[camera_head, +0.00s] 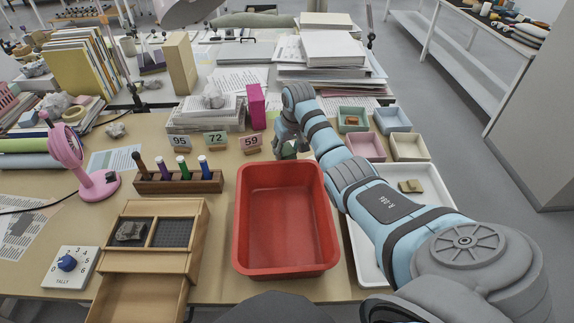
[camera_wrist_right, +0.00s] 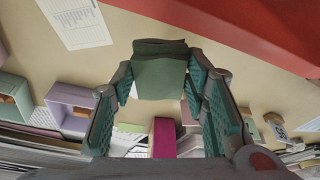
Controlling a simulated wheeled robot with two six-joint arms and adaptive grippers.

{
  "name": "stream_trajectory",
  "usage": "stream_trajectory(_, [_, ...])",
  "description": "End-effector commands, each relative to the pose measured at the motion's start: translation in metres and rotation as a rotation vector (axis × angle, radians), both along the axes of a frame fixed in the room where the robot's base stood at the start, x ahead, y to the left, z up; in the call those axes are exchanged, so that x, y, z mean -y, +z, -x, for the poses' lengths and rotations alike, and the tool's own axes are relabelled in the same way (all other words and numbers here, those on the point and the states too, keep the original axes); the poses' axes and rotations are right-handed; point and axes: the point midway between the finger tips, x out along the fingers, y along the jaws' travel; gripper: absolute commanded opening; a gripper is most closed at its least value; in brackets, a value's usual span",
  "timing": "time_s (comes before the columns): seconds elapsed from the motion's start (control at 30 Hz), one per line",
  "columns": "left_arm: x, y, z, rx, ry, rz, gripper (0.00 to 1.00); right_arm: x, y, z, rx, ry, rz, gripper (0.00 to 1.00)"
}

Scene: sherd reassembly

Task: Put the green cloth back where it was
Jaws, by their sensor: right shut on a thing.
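The green cloth (camera_wrist_right: 160,75) is a folded dark green piece between the two fingers of my right gripper (camera_wrist_right: 162,88) in the wrist view. In the head view, my right gripper (camera_head: 288,143) is beyond the far edge of the red tray, near the number cards. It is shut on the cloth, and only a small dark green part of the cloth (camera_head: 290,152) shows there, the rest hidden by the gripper. The cloth appears just above or at the table; I cannot tell whether it touches. My left gripper is not in view.
The empty red tray (camera_head: 284,271) is close in front. Number cards (camera_head: 216,140) and a pink box (camera_head: 257,106) stand left of the gripper. Small coloured bins (camera_head: 366,146) are right. A rack of markers (camera_head: 178,183) and a wooden box (camera_head: 155,210) are on the left.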

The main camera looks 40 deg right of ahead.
Motion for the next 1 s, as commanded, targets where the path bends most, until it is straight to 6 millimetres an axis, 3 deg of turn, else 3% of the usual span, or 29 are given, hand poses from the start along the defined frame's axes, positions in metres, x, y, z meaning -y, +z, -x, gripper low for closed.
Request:
stream_trajectory(0.3, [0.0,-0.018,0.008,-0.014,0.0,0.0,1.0,-0.001,-0.052,0.0,-0.001,0.001,0.0,0.1])
stream_trajectory(0.6, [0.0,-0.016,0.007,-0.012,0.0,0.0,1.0,0.0,-0.053,0.0,0.0,0.001,0.0,0.1])
stream_trajectory(0.63, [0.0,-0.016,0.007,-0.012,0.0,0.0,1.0,0.0,-0.054,0.0,0.0,0.001,0.0,0.42])
stream_trajectory(0.73, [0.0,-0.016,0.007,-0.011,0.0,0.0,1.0,0.0,-0.053,0.0,0.001,0.001,0.001,0.58])
stream_trajectory(1.0, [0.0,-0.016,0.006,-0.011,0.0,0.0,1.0,0.0,-0.053,0.0,0.001,0.001,0.001,0.61])
